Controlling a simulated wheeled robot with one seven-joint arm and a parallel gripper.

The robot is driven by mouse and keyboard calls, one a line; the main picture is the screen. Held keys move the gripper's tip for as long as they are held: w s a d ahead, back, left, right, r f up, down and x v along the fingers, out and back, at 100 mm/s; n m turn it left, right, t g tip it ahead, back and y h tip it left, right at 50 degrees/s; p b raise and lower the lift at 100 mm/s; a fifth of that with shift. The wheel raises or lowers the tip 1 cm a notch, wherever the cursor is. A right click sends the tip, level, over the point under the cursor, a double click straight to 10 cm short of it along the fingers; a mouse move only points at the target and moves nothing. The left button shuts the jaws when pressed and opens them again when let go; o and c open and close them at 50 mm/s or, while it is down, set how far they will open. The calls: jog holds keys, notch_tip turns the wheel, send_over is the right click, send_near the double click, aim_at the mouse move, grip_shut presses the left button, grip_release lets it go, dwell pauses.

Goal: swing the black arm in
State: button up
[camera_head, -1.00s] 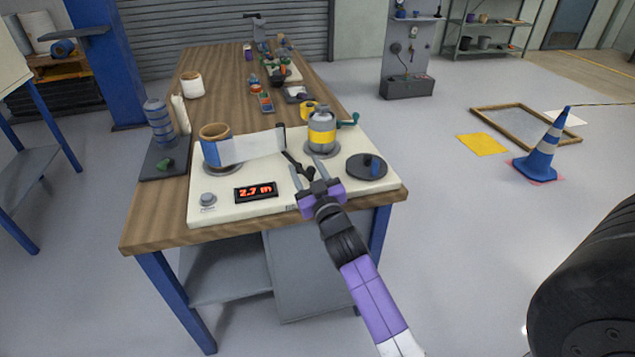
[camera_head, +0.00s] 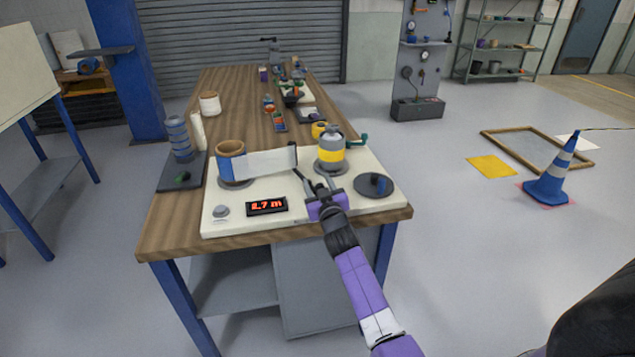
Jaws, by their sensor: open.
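The black arm (camera_head: 302,179) is a thin dark bar on the cream machine plate (camera_head: 285,230), left of my gripper. One end lies near the grey roller with a yellow band (camera_head: 331,153). My gripper (camera_head: 322,187), purple with grey fingers, is open over the plate's front right part. Its fingers are beside the black arm's near end; I cannot tell whether they touch it. A white film strip (camera_head: 262,162) runs from the brown-rimmed roll (camera_head: 231,160) at left to a dark upright edge (camera_head: 293,154) near the roller.
A red digital display (camera_head: 267,206) and a grey knob (camera_head: 221,211) sit at the plate's front left. Other items crowd the table's far part.

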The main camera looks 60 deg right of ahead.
jog(key=shift+w+d, duration=0.15)
jog(key=shift+d, duration=0.05)
jog(key=shift+c, duration=0.2)
grip_shut()
dwell(1.2)
